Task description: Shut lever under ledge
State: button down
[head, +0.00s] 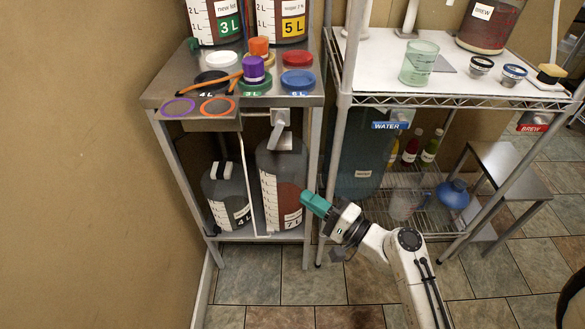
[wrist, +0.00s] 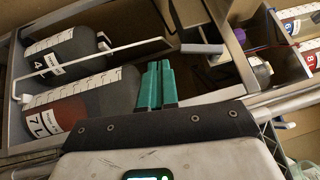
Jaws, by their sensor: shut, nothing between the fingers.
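A grey lever (head: 282,138) hangs from a pale mount under the front ledge (head: 240,101) of the left steel table, above the 7 L bucket. It tilts down to the left in the head view. In the wrist view a grey lever-like bar (wrist: 203,48) lies beyond my fingers to the right; I cannot tell its exact setting. My gripper (head: 313,203), with teal fingers, is shut and empty. It is below and right of the lever, by the table's right front leg, apart from the lever. The shut fingers (wrist: 157,84) point into the lower bay.
The 7 L bucket (head: 268,190) and 4 L bucket (head: 225,205) stand on the lower shelf. Coloured lids (head: 297,80) lie on top. The wire rack (head: 440,101) on the right holds a glass and jars. Tiled floor is open in front.

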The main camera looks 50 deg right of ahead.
jog(key=d+m+h, duration=0.1)
jog(key=s+d+m+h, duration=0.1)
jog(key=d, duration=0.1)
jog(key=s+d+m+t+h, duration=0.1)
jog(key=m, duration=0.1)
jog(key=shift+d+r+h+b, duration=0.3)
jog(key=shift+d+b, duration=0.1)
jog(key=shift+w, duration=0.1)
jog(key=p, duration=0.2)
send_near(274, 148)
jog(key=w+d, duration=0.3)
jog(key=d, duration=0.1)
jog(key=w, duration=0.1)
jog(key=w+a, duration=0.1)
jog(key=w+a+p, duration=0.1)
jog(key=shift+w+a+r, duration=0.1)
jog(key=shift+r, duration=0.2)
jog(key=shift+f, duration=0.1)
jog(key=shift+w+a+m+t+b, duration=0.15)
jog(key=shift+m+t+b, duration=0.15)
jog(key=shift+b, duration=0.65)
